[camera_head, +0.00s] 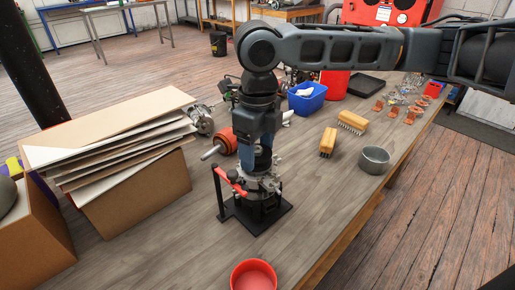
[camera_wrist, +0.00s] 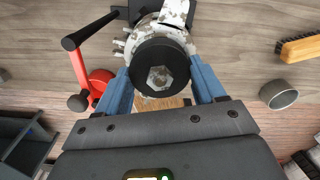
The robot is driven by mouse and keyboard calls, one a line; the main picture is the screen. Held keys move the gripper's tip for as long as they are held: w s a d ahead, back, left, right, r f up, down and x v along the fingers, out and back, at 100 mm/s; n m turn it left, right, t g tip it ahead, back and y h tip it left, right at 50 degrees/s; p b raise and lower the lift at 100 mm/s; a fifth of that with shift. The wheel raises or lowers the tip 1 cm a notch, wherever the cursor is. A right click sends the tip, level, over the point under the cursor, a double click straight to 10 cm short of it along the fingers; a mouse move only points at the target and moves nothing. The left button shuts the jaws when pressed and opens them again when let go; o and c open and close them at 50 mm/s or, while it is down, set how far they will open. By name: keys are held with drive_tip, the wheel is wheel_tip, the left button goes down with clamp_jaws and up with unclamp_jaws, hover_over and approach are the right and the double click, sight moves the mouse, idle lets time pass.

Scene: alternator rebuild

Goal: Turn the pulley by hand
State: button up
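The alternator stands upright in a black holding fixture (camera_head: 238,217) on the wooden workbench. Its pulley (camera_wrist: 137,66) is a dark ring around a hex nut (camera_wrist: 159,78) in the wrist view. My gripper (camera_wrist: 160,64) points down over it, its blue fingers on the left and right of the pulley. The fingers lie close along its sides; I cannot tell whether they press on it. In the head view my gripper (camera_head: 258,155) is above the fixture and hides part of the pulley. A red-handled clamp lever (camera_head: 228,180) sits left of the alternator.
A cardboard box of sheets (camera_head: 140,195) stands left. A rotor (camera_head: 218,146) lies behind the fixture. Right are two brushes (camera_head: 328,141) (camera_head: 352,122) and a metal cup (camera_head: 374,159). A red bowl (camera_head: 254,276) is at the front, a blue bin (camera_head: 306,103) behind.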

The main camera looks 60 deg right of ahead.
drive_tip(key=o, duration=0.5)
wheel_tip(320, 180, up, 8)
drive_tip(key=shift+f, duration=0.1)
wheel_tip(320, 180, up, 4)
drive_tip(key=p, duration=0.3)
idle(0.4)
